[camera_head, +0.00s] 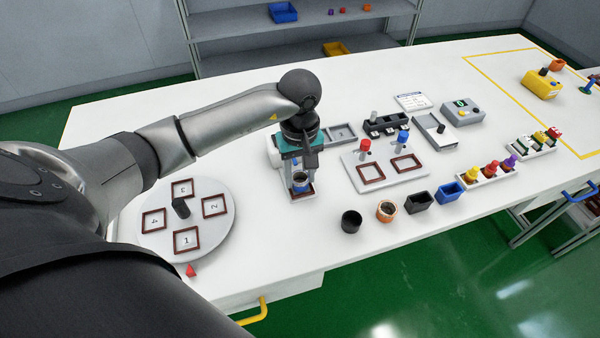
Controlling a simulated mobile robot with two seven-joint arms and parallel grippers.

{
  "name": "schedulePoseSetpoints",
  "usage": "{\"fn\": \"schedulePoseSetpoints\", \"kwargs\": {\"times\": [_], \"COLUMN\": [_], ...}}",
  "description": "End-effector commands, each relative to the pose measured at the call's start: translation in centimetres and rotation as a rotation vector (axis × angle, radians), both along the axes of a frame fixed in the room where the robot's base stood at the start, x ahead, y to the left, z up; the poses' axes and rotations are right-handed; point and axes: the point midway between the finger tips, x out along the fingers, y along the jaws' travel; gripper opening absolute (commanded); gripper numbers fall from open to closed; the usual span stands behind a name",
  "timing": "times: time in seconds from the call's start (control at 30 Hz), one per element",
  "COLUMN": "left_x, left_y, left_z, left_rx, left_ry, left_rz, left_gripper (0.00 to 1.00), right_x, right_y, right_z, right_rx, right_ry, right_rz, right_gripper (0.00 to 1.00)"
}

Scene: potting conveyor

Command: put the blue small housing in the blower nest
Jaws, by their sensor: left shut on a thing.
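My left gripper (300,174) points down near the middle of the bench. It is shut on the small blue housing (300,187), which shows a round dark opening. The housing is at a brown-framed nest (312,191) on a small white station, which I take to be the blower nest. The gripper and wrist hide much of this station. I cannot tell whether the housing touches the nest floor or is held just above it. My right gripper is not in view.
A round turntable (215,243) with numbered frames lies left. A plate (385,183) with two brown frames stands right of the gripper. A black cup (351,222), an orange cup (386,211), a black box (419,202) and a blue box (448,195) line the front.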

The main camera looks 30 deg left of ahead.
Motion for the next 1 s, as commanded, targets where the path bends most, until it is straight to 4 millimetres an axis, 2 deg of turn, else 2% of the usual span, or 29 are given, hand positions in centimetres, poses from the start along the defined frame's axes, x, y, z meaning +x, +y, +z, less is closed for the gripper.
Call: {"fn": "schedulePoseSetpoints", "kwargs": {"times": [0.37,0.4,0.7,1.0], "left_x": [0.04,0.03,0.0,0.03], "left_y": [0.02,0.01,0.03,0.03], "left_z": [-0.83,-0.81,-0.76,-0.47], "left_rx": [0.0,0.0,0.0,0.001], "left_ry": [-0.001,-0.001,0.0,-0.001], "left_rz": [0.001,0.001,0.0,0.0], "left_gripper": [0.0,0.49,0.82,0.82], "right_x": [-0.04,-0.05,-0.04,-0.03], "right_y": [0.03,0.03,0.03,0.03], "right_z": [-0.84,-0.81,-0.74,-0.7], "right_rx": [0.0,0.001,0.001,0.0], "right_ry": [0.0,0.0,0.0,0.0], "right_rz": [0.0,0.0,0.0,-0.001], "right_gripper": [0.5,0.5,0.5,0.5]}}
